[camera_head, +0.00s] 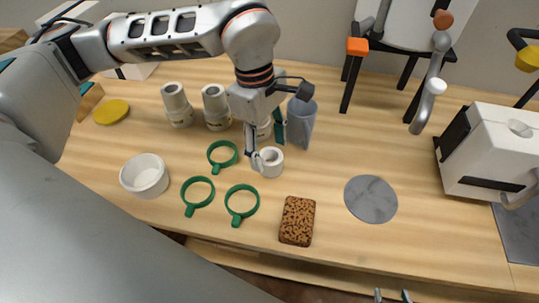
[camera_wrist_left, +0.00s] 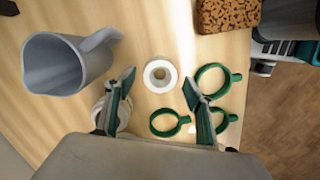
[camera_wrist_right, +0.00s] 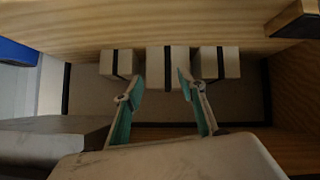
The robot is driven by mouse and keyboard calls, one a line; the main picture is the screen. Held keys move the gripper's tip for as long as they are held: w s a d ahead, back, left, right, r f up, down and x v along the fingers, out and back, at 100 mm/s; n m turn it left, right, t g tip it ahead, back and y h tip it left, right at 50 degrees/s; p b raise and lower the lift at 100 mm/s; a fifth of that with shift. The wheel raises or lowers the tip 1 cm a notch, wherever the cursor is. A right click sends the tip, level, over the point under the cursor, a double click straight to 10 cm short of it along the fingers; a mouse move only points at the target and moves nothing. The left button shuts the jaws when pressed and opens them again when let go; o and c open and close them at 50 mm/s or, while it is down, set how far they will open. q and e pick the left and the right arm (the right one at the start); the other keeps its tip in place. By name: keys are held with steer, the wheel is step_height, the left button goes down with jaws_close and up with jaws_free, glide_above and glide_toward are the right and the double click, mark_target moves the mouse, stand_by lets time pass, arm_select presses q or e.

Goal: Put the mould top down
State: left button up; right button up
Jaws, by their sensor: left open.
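A small white round piece with a hole through its middle, which looks like the mould top (camera_head: 271,162), stands on the wooden table; it also shows in the left wrist view (camera_wrist_left: 160,75). My left gripper (camera_head: 266,151) is open and points down just above and behind it. In the left wrist view the white piece appears between the fingertips, with clear gaps on both sides. Two white moulds (camera_head: 176,105) (camera_head: 216,107) stand at the left back. A third white mould (camera_head: 263,130) is partly hidden behind my left gripper. My right gripper (camera_head: 393,297) is open and empty at the bottom edge.
A grey jug (camera_head: 301,122) stands close to my left gripper. Green rings (camera_head: 241,203), a white bowl (camera_head: 145,176) and a speckled brown block (camera_head: 297,221) lie in front. A grey disc (camera_head: 371,199) lies right, with bare table around it. White boxes (camera_wrist_right: 168,65) sit before my right gripper.

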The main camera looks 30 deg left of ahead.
mark_target(264, 153)
arm_select(q)
step_height(264, 153, up, 8)
steer(key=a, duration=0.1)
steer(key=shift+a+r+p, duration=0.15)
steer(key=shift+r+p, duration=0.1)
steer(key=shift+p, duration=0.2)
